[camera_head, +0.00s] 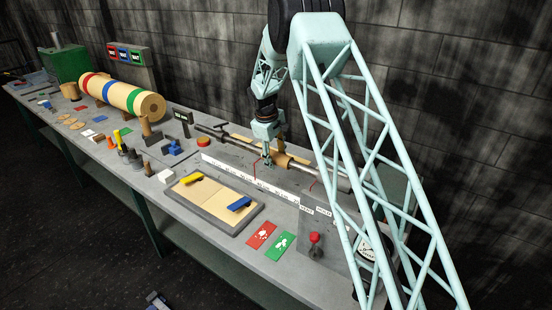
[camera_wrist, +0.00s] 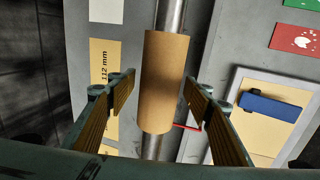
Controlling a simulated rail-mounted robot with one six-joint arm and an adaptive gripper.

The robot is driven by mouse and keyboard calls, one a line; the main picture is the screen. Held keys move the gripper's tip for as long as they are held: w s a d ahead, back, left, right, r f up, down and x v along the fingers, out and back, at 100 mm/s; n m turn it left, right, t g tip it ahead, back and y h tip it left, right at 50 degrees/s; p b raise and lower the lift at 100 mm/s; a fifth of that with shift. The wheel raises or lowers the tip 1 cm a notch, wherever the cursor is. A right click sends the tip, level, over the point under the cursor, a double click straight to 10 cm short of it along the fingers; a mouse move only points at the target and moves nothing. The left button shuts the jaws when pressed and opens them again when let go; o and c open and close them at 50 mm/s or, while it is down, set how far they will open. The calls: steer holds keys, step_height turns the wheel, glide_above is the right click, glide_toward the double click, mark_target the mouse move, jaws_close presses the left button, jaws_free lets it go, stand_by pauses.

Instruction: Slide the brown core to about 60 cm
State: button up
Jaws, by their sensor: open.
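The brown core (camera_head: 284,159) is a short cardboard tube on a grey metal shaft (camera_head: 222,134). In the wrist view the core (camera_wrist: 163,85) fills the middle, with bare shaft (camera_wrist: 171,14) showing beyond both its ends. My gripper (camera_head: 268,160) is down at the shaft, beside the core in the head view. In the wrist view my gripper (camera_wrist: 159,80) is open, one finger on each side of the core, with gaps visible on both sides. A white scale strip (camera_head: 238,175) runs along the shaft's front; its numbers are too small to read.
A red bent marker (camera_wrist: 188,127) lies near the core's lower end in the wrist view. A framed tan board (camera_head: 207,200) with a blue tool (camera_head: 240,204) sits in front. Red (camera_head: 262,235) and green (camera_head: 280,246) cards lie nearby.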

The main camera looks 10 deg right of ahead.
steer(key=c, duration=1.2)
steer(key=shift+a, duration=0.1)
